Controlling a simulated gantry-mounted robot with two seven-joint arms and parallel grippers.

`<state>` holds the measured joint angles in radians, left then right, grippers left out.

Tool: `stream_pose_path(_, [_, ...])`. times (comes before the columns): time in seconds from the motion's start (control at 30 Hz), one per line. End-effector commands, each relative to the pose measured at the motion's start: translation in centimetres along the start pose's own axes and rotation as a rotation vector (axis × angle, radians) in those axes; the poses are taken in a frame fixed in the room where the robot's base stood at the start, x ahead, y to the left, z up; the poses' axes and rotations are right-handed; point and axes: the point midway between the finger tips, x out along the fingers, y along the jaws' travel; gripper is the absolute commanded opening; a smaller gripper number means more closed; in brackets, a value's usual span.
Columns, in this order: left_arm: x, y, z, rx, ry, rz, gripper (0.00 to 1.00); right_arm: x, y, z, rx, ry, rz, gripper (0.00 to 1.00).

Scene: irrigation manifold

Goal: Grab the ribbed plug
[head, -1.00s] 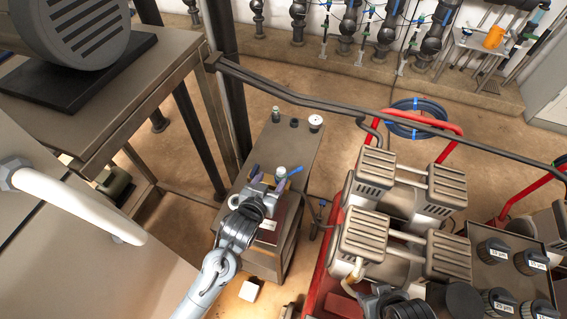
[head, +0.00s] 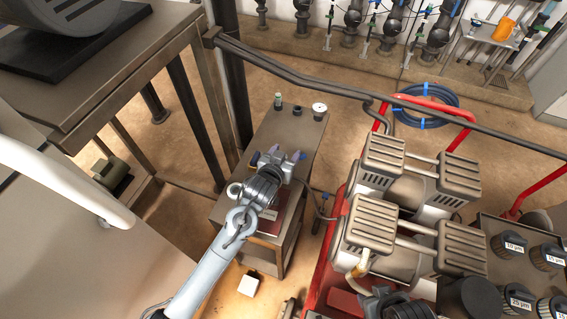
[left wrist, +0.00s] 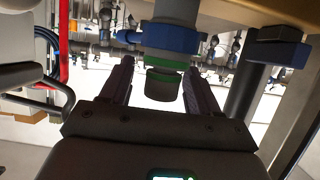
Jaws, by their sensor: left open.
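In the left wrist view, a fitting stands between my fingers, with a grey body, a blue collar (left wrist: 171,37), a green ring and a dark grey end (left wrist: 162,84). It may be the ribbed plug, but I cannot make out ribs for certain. My left gripper (left wrist: 160,82) is open, with one finger on each side of it. No contact is clear. In the head view my left gripper (head: 280,160) is over the small grey cabinet and hides most of what is there. No right gripper fingers show.
On the cabinet top (head: 290,130) stand a small greenish bottle (head: 278,101), a dark cap (head: 297,111) and a white-topped round piece (head: 319,110). A dark pipe rail runs behind. Ribbed grey pump units (head: 365,222) with a red frame stand to the right.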

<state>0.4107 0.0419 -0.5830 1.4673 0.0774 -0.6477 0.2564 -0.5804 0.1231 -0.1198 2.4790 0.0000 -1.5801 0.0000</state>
Motion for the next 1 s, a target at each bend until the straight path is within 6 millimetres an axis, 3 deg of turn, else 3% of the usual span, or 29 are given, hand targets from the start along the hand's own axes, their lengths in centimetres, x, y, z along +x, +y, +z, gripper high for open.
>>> stream_pose_path(0.23, [0.13, -0.02, -0.05, 0.0, 0.0, 0.0, 0.61, -0.01, -0.01, -0.04, 0.001, 0.001, 0.0, 0.43])
stream_pose_path(0.6, [0.11, -0.03, -0.02, 0.0, -0.001, 0.0, 0.07, -0.03, -0.1, -0.08, 0.004, 0.002, -0.003, 0.43])
stream_pose_path(1.0, [-0.1, -0.03, -0.54, 0.0, 0.0, 0.0, 0.06, -0.37, -0.11, -0.19, 0.004, 0.003, -0.004, 0.43])
